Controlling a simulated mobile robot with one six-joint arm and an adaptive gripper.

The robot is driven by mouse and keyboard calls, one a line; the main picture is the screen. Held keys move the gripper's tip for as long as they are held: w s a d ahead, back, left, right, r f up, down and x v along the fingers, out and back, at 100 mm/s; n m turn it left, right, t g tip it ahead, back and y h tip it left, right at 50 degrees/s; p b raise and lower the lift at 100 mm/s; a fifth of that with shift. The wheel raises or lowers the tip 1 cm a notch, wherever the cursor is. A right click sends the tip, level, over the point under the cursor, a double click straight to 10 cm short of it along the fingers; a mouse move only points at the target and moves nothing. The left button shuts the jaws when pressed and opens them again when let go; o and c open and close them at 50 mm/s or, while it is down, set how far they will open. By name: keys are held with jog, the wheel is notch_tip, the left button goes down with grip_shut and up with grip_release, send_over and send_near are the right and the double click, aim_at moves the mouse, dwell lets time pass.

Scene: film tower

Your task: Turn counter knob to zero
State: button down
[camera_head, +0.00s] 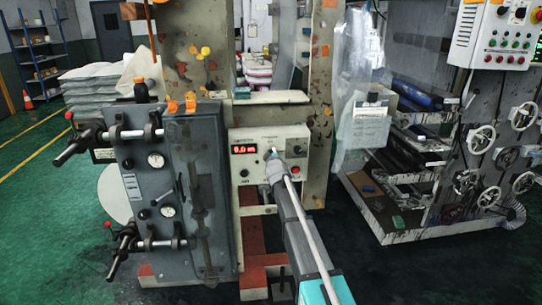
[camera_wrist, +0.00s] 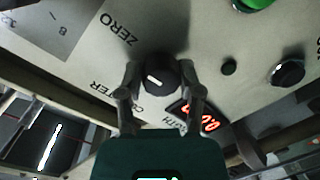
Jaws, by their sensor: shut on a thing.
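The counter knob (camera_wrist: 158,76) is a round black knob with a short white mark, on a pale control panel (camera_wrist: 90,15) in the wrist view. The mark slants toward the upper left. The printed word ZERO lies to the upper left of the knob. The COUNTER label is partly hidden by a finger. My gripper (camera_wrist: 160,80) has one finger on each side of the knob and is shut on it. In the head view my gripper (camera_head: 274,165) reaches the front of the panel (camera_head: 240,164) and covers the knob there.
A red digital display (camera_head: 243,149) is on the panel's left part. A green button (camera_wrist: 260,2) and another black knob (camera_wrist: 288,73) are near the knob. A grey cabinet (camera_head: 200,240) with gauges and projecting rods stands left. Handwheels (camera_head: 481,138) are far right.

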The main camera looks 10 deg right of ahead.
jog(key=shift+m, duration=0.5)
jog(key=shift+c, duration=1.3)
grip_release()
jog(key=shift+n, duration=0.4)
